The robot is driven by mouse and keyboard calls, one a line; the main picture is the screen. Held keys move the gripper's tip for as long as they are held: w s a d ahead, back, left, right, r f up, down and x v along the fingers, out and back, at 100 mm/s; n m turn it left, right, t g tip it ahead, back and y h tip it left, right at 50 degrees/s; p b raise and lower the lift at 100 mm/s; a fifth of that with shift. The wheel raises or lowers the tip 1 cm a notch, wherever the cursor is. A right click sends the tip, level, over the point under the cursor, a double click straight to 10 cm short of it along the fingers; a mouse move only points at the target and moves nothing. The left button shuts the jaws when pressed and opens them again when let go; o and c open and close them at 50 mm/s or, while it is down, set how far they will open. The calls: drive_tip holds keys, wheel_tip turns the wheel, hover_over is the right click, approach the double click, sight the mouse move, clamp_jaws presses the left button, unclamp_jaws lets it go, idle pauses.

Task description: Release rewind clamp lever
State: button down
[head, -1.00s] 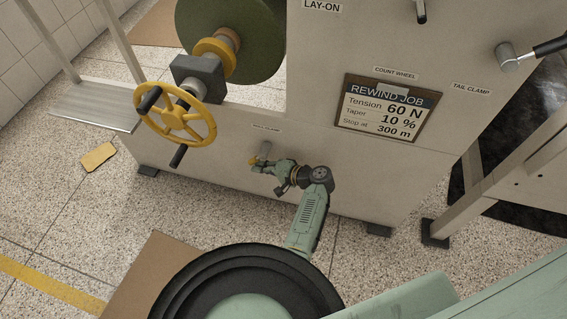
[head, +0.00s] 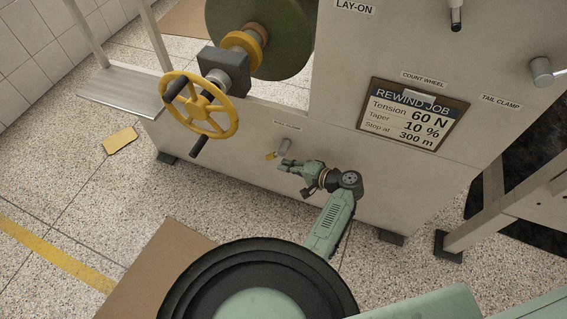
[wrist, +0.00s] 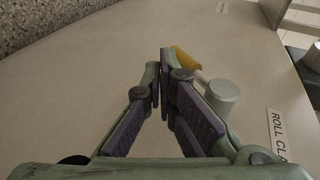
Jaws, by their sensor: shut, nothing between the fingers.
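The roll clamp lever has a grey metal hub (head: 285,146) and a short yellow handle (head: 271,156) pointing left and down, low on the beige machine panel under its label. My gripper (head: 284,164) is just below and right of the handle in the head view. In the wrist view, the fingers (wrist: 163,80) are shut with nothing between them. The yellow handle (wrist: 187,58) and the hub (wrist: 222,96) stand just right of the fingertips. The handle's near end is partly hidden behind the right finger, so I cannot tell whether they touch.
A yellow handwheel (head: 199,106) with dark grips projects at left, above my gripper. A job board (head: 412,115) hangs at right. The tail clamp hub (head: 542,70) is at the far right. A yellow card (head: 120,141) lies on the floor. The panel around the lever is bare.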

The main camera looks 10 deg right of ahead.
drive_tip(key=v, duration=0.7)
drive_tip(key=shift+s+d, duration=0.25)
drive_tip(key=shift+r, duration=0.1)
